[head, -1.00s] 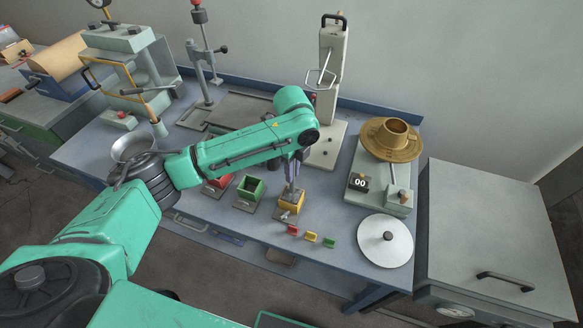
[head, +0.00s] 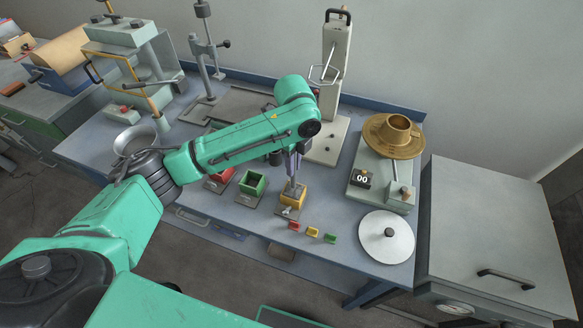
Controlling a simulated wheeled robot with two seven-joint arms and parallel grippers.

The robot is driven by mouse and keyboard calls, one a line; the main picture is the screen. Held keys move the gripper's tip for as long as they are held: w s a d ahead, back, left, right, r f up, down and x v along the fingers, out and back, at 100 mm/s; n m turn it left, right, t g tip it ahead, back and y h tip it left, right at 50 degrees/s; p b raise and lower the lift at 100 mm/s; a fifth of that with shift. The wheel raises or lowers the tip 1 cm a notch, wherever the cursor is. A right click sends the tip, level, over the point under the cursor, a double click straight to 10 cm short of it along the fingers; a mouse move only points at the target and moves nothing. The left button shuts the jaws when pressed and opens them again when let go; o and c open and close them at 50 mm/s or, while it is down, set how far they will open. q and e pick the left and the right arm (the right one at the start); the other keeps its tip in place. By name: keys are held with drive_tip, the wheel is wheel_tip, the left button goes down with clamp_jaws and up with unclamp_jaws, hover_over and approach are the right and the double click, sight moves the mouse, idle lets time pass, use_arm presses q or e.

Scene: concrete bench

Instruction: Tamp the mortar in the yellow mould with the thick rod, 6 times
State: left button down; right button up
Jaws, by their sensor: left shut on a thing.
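The yellow mould (head: 292,200) stands on the bench at the front, to the right of a green mould (head: 252,184) and a red mould (head: 219,181). My left gripper (head: 293,183) points down right over the yellow mould and is shut on a grey rod, seen only in part between the fingers. The rod's lower end is at the mould's opening; I cannot tell how deep it sits. The mortar inside is hidden by the gripper and rod. My right gripper is not in view.
Small red, yellow and green pieces (head: 312,232) lie in front of the yellow mould. A flow table with a brass cone (head: 394,133), a counter reading 00 (head: 361,178) and a round plate (head: 386,238) are to the right. A tall white device (head: 333,75) stands behind.

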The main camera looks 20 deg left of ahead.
use_arm(q)
drive_tip(key=shift+d+r, duration=0.1)
drive_tip(key=shift+r, duration=0.15)
drive_tip(key=f, duration=0.3)
drive_tip(key=shift+d, duration=0.25)
drive_tip(key=shift+w+a+f, duration=0.2)
drive_tip(key=shift+a, duration=0.35)
drive_tip(key=shift+d+r, duration=0.1)
drive_tip(key=shift+r, duration=0.2)
drive_tip(key=shift+s+d+r, duration=0.15)
drive_tip(key=shift+r, duration=0.55)
drive_tip(key=shift+s+d+r, duration=0.1)
drive_tip(key=shift+r, duration=0.6)
